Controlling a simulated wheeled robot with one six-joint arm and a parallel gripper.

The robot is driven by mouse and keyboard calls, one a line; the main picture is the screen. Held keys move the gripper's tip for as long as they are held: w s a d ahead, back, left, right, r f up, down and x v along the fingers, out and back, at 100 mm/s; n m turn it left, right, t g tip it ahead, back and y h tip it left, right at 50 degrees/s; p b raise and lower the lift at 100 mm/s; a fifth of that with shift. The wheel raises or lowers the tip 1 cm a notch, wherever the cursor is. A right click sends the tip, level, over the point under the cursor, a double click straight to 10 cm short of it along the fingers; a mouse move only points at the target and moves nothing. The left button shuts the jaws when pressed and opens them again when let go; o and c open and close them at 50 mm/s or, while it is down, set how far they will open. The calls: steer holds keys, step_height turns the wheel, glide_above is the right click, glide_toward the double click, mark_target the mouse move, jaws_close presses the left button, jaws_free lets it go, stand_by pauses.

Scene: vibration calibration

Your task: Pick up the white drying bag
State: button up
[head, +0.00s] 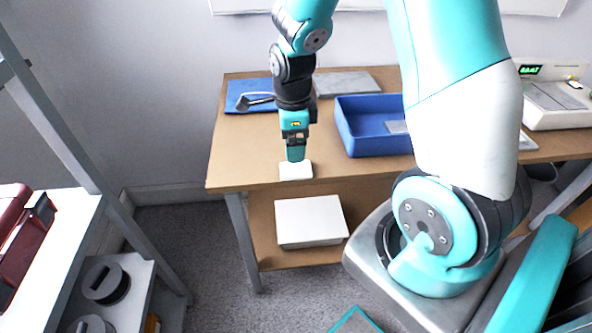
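The white drying bag (296,171) is a small pale block lying near the front left edge of the wooden table. My gripper (296,157) points straight down right over it, with its fingertips at the bag's back edge or top. The fingers overlap in this view, so the gap between them is hidden. I cannot tell whether they touch the bag.
A blue tray (365,142) stands to the right on the table (235,160). A blue mat (240,92) with a dark tool lies behind on the left, and a grey plate (345,83) at the back. A white box (310,221) is on the lower shelf.

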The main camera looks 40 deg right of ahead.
mark_target(294, 168)
steer(key=f, duration=0.8)
steer(key=shift+w+d+f, duration=0.15)
steer(key=shift+d+f, duration=0.05)
steer(key=shift+f, duration=0.15)
steer(key=c, duration=1)
steer(key=shift+r, duration=0.15)
